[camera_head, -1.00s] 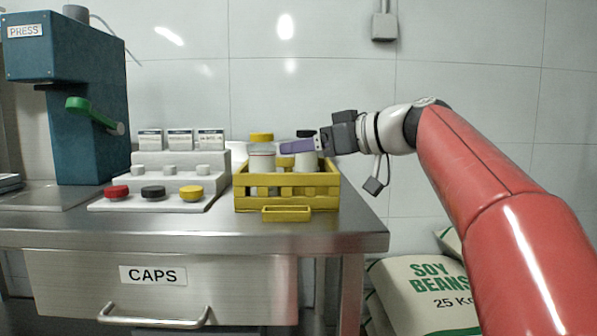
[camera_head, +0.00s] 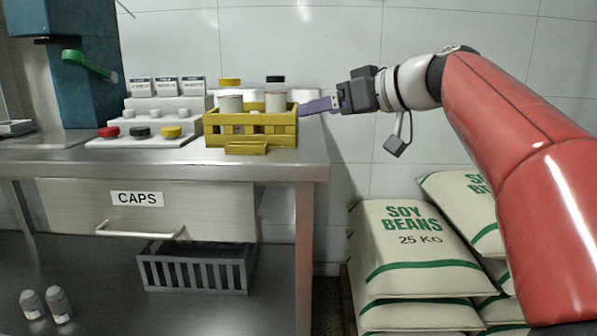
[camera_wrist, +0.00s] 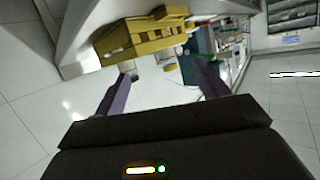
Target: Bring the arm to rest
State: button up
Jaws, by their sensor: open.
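My gripper (camera_head: 318,106) is at the end of the red arm, raised just right of the yellow crate, with its purple fingers pointing left. In the wrist view its two purple fingers (camera_wrist: 163,84) stand wide apart with nothing between them. The yellow crate (camera_head: 225,130) stands at the right end of the steel bench and holds a yellow-capped jar (camera_head: 230,100) and a black-capped jar (camera_head: 275,100). The crate also shows beyond the fingers in the wrist view (camera_wrist: 140,40). I cannot tell exactly how far the fingertips are from the crate.
The steel bench (camera_head: 250,172) carries a white stepped stand (camera_head: 150,130) with red, black and yellow caps, and a blue press (camera_head: 85,60). Stacked soy bean sacks (camera_head: 410,260) stand right of the bench. A grey basket (camera_head: 195,275) and two small bottles (camera_head: 45,305) are below.

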jog(key=s+d+f+m+g+h+p, duration=0.1)
jog(key=s+d+f+m+h+p, duration=0.2)
jog(key=s+f, duration=1)
jog(key=s+d+f+m+g+h+p, duration=0.2)
jog(key=s+d+f+m+h, duration=0.4)
jog(key=s+f, duration=0.7)
notch_tip(320, 180, down, 2)
jog(key=shift+s+d+f+h+p, duration=0.1)
jog(key=shift+s+d+h+p, duration=0.15)
jog(key=shift+d+h+p, duration=0.7)
